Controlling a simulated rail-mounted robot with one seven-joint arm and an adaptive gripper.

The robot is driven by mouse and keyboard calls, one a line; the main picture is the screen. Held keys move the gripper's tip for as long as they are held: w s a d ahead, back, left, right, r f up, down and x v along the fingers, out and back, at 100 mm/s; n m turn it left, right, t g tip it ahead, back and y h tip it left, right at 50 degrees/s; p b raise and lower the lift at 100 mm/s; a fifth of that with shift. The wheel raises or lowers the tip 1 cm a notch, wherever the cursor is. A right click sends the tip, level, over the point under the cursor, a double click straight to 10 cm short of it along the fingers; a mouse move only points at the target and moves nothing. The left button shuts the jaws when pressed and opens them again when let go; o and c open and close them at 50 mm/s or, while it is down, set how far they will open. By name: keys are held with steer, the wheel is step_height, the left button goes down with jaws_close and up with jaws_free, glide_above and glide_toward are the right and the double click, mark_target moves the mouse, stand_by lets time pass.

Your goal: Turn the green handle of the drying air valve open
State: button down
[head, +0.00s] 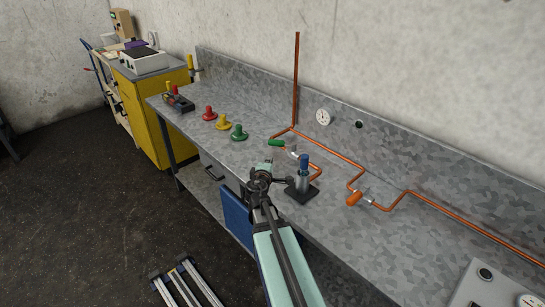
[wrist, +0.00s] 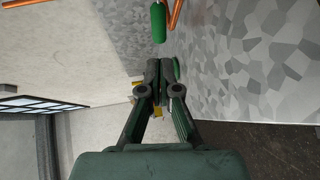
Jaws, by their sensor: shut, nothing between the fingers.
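The green handle (head: 275,142) of the valve sits on the copper pipe at the back of the grey bench, left of the blue-capped cylinder. It points left and away from the pipe in the head view. In the wrist view the green handle (wrist: 158,22) is at the top, beyond my fingertips with a visible gap. My gripper (head: 268,165) is in front of the handle over the bench. In the wrist view my gripper (wrist: 158,66) has its fingers together and holds nothing. The valve body is partly hidden in the wrist view.
A blue-capped cylinder (head: 304,168) on a black base stands close right of my gripper. An orange handle (head: 354,198) sits on the pipe further right. Red (head: 209,114), yellow (head: 222,123) and green (head: 238,132) knobbed pieces stand left. A gauge (head: 323,117) is on the backboard.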

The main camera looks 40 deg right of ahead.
mark_target(276, 145)
steer(key=p+x, duration=0.4)
steer(key=x, duration=0.8)
steer(key=shift+w, duration=0.1)
steer(key=shift+w+d+f+p, duration=0.2)
steer(key=shift+w+d+p, duration=0.2)
steer(key=shift+d+p, duration=0.1)
